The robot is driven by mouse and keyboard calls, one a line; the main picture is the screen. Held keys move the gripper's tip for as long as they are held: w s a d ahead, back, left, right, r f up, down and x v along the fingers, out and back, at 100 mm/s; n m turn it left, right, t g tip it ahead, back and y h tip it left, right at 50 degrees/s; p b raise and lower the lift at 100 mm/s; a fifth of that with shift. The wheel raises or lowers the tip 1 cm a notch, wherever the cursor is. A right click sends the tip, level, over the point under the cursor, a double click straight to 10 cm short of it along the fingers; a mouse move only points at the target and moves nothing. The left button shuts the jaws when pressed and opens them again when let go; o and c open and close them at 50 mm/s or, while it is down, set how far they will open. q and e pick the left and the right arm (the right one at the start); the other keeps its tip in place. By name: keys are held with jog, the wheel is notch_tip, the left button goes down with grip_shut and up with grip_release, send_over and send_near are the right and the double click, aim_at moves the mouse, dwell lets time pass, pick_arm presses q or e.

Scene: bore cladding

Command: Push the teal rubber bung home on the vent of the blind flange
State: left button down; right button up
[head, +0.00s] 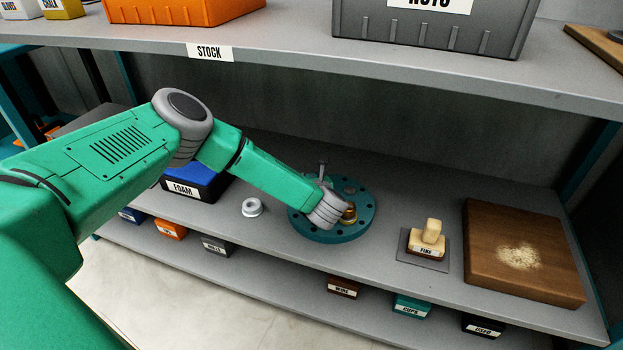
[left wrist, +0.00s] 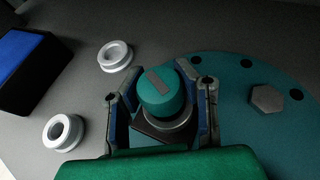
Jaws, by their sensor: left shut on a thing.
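The teal rubber bung (left wrist: 160,96), with a grey strip on top, stands between the fingers of my left gripper (left wrist: 158,84) in the left wrist view. My left gripper is shut on it. A grey round collar (left wrist: 181,124) shows just below the bung; I cannot tell how deep the bung sits in it. The teal blind flange (left wrist: 262,128) spreads to the right, with bolt holes and a hex bolt head. In the head view my left gripper (head: 329,208) is over the flange (head: 365,224), and my wrist hides the bung. My right gripper is out of view.
White rings (left wrist: 63,132) lie left of the flange; one shows in the head view (head: 252,207). A blue-topped FOAM box (head: 190,183) stands further left. A FINE stamp-like block (head: 430,238) and a wooden board (head: 524,250) lie right. The STOCK shelf (head: 290,45) overhangs behind.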

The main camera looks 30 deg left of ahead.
pick_arm(q)
jog(key=shift+f+b, duration=0.55)
jog(key=shift+f, duration=0.2)
jog(key=shift+c, duration=1.7)
grip_release()
jog(key=shift+r, duration=0.15)
jog(key=shift+r+p, duration=2.55)
jog(key=shift+r, duration=0.8)
grip_shut()
jog(key=shift+s+d, duration=0.1)
jog(key=shift+d, duration=0.05)
